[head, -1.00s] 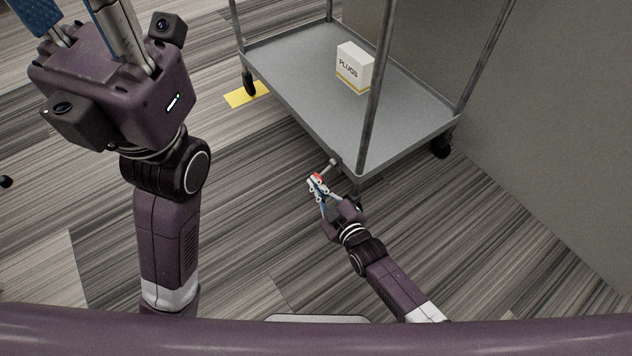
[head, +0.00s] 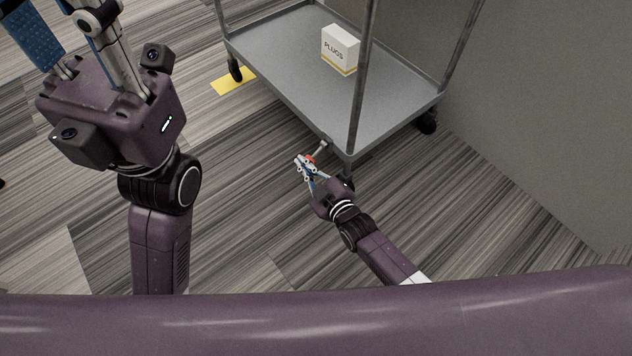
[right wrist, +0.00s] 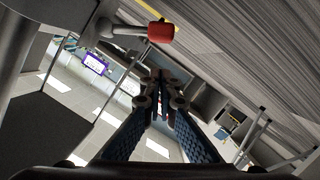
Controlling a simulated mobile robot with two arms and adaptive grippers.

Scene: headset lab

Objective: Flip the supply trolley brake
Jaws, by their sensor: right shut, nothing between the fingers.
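The supply trolley (head: 285,85) is a grey metal cart with upright posts and dark casters. Its brake is a short grey lever (head: 322,146) with a red tip (head: 310,158), sticking out near the trolley's near corner. My right gripper (head: 303,166) is shut and empty beside the red tip, which is partly hidden by the fingers in the head view. In the right wrist view the red tip (right wrist: 161,32) lies above the closed fingertips (right wrist: 161,90), apart from them in the picture. My left gripper (head: 75,15) is raised at upper left, its fingers spread and their tips cut off.
A white box marked PLUGS (head: 341,49) stands on the trolley. A yellow floor mark (head: 233,82) lies by the left caster. A grey wall (head: 540,130) closes off the right side. The striped floor (head: 240,190) in front is clear.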

